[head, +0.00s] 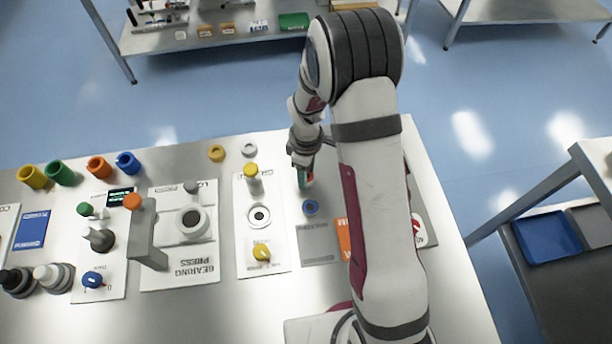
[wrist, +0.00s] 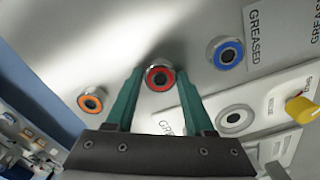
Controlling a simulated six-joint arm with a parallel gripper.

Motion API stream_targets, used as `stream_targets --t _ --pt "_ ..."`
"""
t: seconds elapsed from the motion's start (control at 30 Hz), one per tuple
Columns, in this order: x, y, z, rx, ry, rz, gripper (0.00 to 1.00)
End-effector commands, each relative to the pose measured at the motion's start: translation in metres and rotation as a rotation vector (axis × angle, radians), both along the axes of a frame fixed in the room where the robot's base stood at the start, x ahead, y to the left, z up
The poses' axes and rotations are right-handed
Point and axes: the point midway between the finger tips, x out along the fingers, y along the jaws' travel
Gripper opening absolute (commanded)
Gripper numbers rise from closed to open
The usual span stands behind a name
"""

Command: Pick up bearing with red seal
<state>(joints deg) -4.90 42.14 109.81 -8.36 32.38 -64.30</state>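The bearing with red seal (wrist: 159,77) lies on the metal table top in the wrist view, a steel ring with a red face and dark bore. My gripper (wrist: 162,84) is open, its two teal fingers on either side of the bearing in the picture. A gap shows beside the right finger; the left tip looks very close to the rim. Whether the tips are at the bearing's height I cannot tell. In the head view my gripper (head: 303,179) is low over the table, and the bearing is mostly hidden by the fingers.
A bearing with blue seal (wrist: 227,53) and one with orange seal (wrist: 92,101) lie to either side. The blue one also shows in the head view (head: 310,207). A white panel with a round socket (head: 259,215) and yellow knobs stands left of my gripper.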

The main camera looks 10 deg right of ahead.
Motion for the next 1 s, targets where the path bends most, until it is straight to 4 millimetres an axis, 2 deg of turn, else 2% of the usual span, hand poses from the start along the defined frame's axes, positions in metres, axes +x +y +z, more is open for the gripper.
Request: stream_targets --t 0.03,0.27,0.63,0.77,0.87,1.0 --pt "0.0 0.0 0.0 0.0 0.0 0.0 0.42" --pt "0.0 0.0 0.0 0.0 0.0 0.0 0.01" --pt "0.0 0.0 0.005 0.0 0.0 0.0 0.0" --pt "0.001 0.0 0.021 0.0 -0.002 0.001 0.0" --pt "0.001 0.0 0.041 0.002 -0.003 0.0 0.0" --pt "-0.013 -0.028 0.059 0.001 0.0 -0.005 0.0"
